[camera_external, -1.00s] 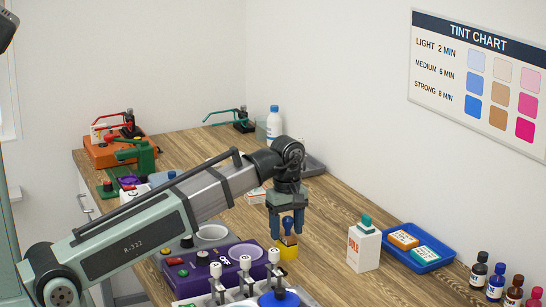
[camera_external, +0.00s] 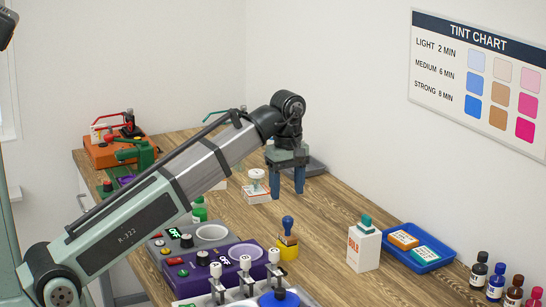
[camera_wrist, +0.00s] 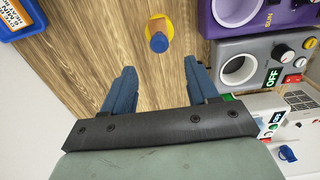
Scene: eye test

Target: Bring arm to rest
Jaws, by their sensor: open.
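My gripper (camera_external: 286,190) is open and empty, fingers pointing down, raised above the wooden bench. In the wrist view its two blue fingers (camera_wrist: 160,68) are spread with nothing between them. A blue-handled stamp (camera_external: 288,228) stands upright in a yellow round holder (camera_external: 288,254), below and nearer the camera than my gripper. In the wrist view the blue handle (camera_wrist: 158,42) shows from above, beyond the fingertips and apart from them, over the yellow holder (camera_wrist: 167,26).
A purple unit (camera_external: 230,266) and a grey unit (camera_external: 180,240) stand left of the stamp. A white box (camera_external: 363,248), blue tray (camera_external: 428,266) and several bottles (camera_external: 497,281) stand right. A small white box (camera_external: 256,196) stands near my gripper. Bare wood (camera_external: 330,210) lies to its right.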

